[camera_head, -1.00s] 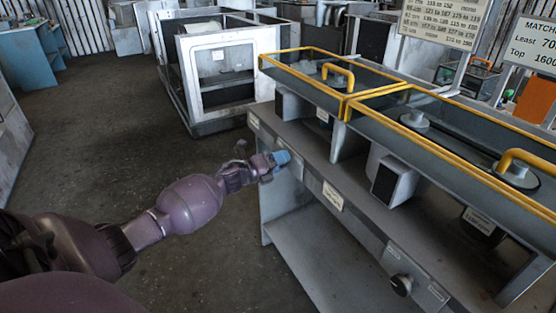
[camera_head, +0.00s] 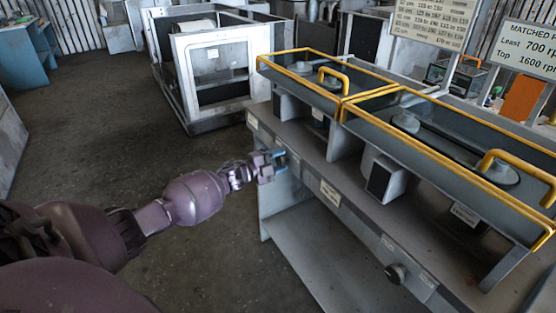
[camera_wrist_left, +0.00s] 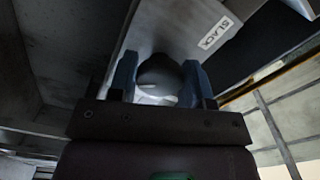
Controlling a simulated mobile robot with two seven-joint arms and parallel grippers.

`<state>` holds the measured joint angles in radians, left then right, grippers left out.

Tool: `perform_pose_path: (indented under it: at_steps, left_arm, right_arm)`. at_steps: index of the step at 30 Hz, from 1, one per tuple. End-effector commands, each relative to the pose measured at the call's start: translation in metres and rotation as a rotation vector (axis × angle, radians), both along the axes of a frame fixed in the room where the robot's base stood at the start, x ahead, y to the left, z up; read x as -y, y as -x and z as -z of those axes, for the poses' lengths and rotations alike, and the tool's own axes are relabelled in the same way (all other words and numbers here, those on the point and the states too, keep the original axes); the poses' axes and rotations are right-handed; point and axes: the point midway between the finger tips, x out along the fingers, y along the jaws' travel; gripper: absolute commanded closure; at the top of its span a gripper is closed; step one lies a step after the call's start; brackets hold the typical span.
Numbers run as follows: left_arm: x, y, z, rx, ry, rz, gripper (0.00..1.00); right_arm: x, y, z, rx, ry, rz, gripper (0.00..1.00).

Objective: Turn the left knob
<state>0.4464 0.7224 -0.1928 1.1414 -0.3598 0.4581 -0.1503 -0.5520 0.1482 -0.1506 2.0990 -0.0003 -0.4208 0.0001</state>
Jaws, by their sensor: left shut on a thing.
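The left knob (camera_wrist_left: 158,78) shows in the left wrist view as a dark round knob with a pale mark, on the grey front panel of the bench. My left gripper (camera_head: 280,160) is at the left end of the bench front in the head view. Its two blue fingers (camera_wrist_left: 160,82) stand on either side of the knob and are shut on it. In the head view the fingers mostly hide this knob. My right gripper is in neither view.
A second dark knob (camera_head: 397,272) sits further right on the bench front (camera_head: 350,225). Above are belt guards with yellow rails (camera_head: 345,102). A "SLACK" label (camera_wrist_left: 216,33) is beside the held knob. The floor (camera_head: 120,130) at left is clear.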

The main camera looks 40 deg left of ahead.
Motion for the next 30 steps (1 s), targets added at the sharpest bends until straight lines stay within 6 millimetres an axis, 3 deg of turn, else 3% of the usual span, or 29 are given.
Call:
perform_pose_path:
  at_steps: [9, 24, 25, 30]
  left_arm:
    - [0.0, 0.0001, -0.0002, -0.04, 0.097, 0.0, 0.78]
    - [0.0, 0.0001, 0.0005, -0.046, 0.111, 0.0, 0.78]
    - [0.0, 0.0001, 0.0005, -0.046, 0.111, 0.0, 0.52]
    - [0.0001, 0.0002, 0.0005, -0.046, 0.111, 0.0, 0.29]
  right_arm:
    - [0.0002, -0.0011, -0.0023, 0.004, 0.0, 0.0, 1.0]
    - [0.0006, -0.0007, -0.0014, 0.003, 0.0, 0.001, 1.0]
    - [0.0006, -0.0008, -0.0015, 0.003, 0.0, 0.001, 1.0]
    - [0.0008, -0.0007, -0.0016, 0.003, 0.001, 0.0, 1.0]
